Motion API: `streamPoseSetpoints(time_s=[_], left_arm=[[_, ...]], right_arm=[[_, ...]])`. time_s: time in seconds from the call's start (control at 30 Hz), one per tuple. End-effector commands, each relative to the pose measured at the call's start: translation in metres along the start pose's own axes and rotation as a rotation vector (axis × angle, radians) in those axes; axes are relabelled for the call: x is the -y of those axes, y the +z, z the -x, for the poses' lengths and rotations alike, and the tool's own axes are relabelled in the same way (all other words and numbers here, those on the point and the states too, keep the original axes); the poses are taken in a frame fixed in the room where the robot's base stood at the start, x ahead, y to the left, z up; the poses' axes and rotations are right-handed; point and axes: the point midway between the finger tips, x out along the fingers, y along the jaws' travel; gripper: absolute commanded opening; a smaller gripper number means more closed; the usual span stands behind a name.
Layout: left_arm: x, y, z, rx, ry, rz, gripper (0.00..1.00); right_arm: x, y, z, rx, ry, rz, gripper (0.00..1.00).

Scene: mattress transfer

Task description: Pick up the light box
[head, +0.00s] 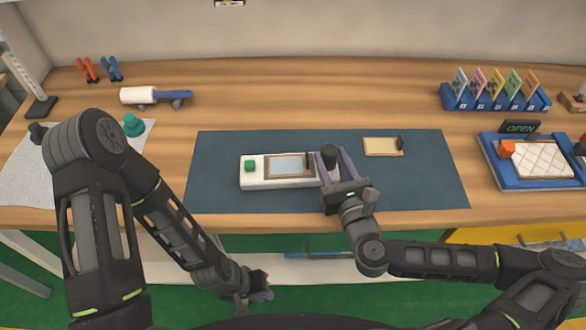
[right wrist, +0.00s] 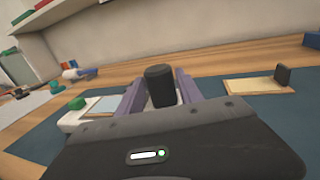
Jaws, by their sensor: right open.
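The light box (head: 250,179) is a white slab with a framed pale screen and a green knob at its left end, lying on the dark blue mat in the head view. In the right wrist view the light box (right wrist: 78,118) shows partly behind my gripper. A black upright knob (head: 329,153) stands at its right end. My right gripper (head: 334,160) is open, with its purple fingers on either side of the black knob (right wrist: 160,85); I cannot tell whether they touch it. My left gripper (head: 258,290) hangs low in front of the table edge, away from the box.
A tan board (head: 380,147) with a black handle lies right of the box on the mat (head: 420,185). A blue tray (head: 497,174) with a white quilted pad is at far right, a card rack (head: 490,102) behind it. A white roller (head: 138,96) lies at back left.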

Motion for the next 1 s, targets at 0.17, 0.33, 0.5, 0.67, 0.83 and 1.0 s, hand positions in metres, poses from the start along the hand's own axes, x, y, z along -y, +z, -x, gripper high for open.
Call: streamPoseSetpoints(time_s=[0.17,0.33,0.5,0.67,0.83,1.0], left_arm=[[0.000,0.000,-0.001,-0.001,0.002,-0.001,0.15],[-0.002,0.001,0.005,0.001,-0.001,0.001,0.15],[-0.001,0.001,0.005,0.002,-0.002,0.002,0.15],[-0.001,0.001,0.004,0.002,-0.002,0.002,0.15],[-0.001,0.001,0.004,0.002,-0.002,0.002,0.15],[-0.001,0.001,0.004,0.002,-0.002,0.002,0.15]], right_arm=[[0.000,0.004,-0.022,0.001,0.001,0.003,0.43],[0.000,0.002,-0.045,0.001,0.001,0.001,0.43],[0.000,0.000,-0.050,0.000,0.000,0.000,0.43],[0.000,0.000,-0.049,0.000,0.000,0.000,0.43],[0.000,0.000,-0.049,0.000,0.000,0.000,0.43],[0.000,0.000,-0.049,0.000,0.000,0.000,0.43]])
